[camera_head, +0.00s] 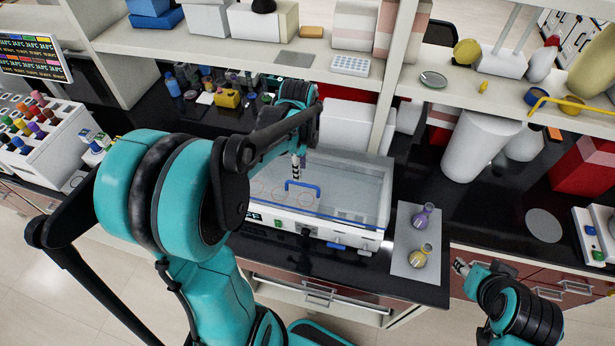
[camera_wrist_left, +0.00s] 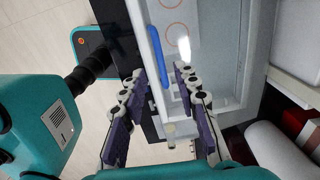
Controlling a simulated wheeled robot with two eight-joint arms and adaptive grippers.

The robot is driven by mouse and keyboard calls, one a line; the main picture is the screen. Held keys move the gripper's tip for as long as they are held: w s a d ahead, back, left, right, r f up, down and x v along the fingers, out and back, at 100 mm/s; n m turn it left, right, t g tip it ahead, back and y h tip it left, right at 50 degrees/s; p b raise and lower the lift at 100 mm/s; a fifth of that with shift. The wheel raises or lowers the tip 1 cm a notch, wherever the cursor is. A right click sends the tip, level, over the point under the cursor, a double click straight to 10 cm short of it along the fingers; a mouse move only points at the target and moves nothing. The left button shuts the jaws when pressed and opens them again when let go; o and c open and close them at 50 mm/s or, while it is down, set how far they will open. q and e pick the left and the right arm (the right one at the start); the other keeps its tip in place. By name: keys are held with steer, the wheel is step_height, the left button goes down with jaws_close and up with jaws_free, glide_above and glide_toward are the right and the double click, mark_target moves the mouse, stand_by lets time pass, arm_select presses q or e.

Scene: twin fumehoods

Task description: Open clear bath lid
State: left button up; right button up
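The bath (camera_head: 310,226) is a white box with a clear lid (camera_head: 345,195) lying over its top, which looks closed. A blue handle (camera_head: 304,185) stands near the lid's front edge. My left gripper (camera_head: 296,172) hangs over the bath just behind the handle in the head view, partly hidden by its own arm. In the left wrist view my left gripper (camera_wrist_left: 160,76) is open and empty, and the blue handle (camera_wrist_left: 157,57) lies beyond the fingertips, between their lines. My right gripper (camera_head: 461,267) is at the lower right, away from the bath; its finger opening is unclear.
A pale mat (camera_head: 402,267) with a purple flask (camera_head: 423,216) and a yellow flask (camera_head: 420,256) lies right of the bath. A shelf (camera_head: 330,67) runs above and behind it. Several bottles stand on the black bench at the back left. Red and white boxes stand behind the bath.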

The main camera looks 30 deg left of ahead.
arm_select(q)
step_height(320, 180, down, 6)
steer(key=shift+r, duration=0.15)
steer(key=shift+a, duration=0.1)
jaws_close()
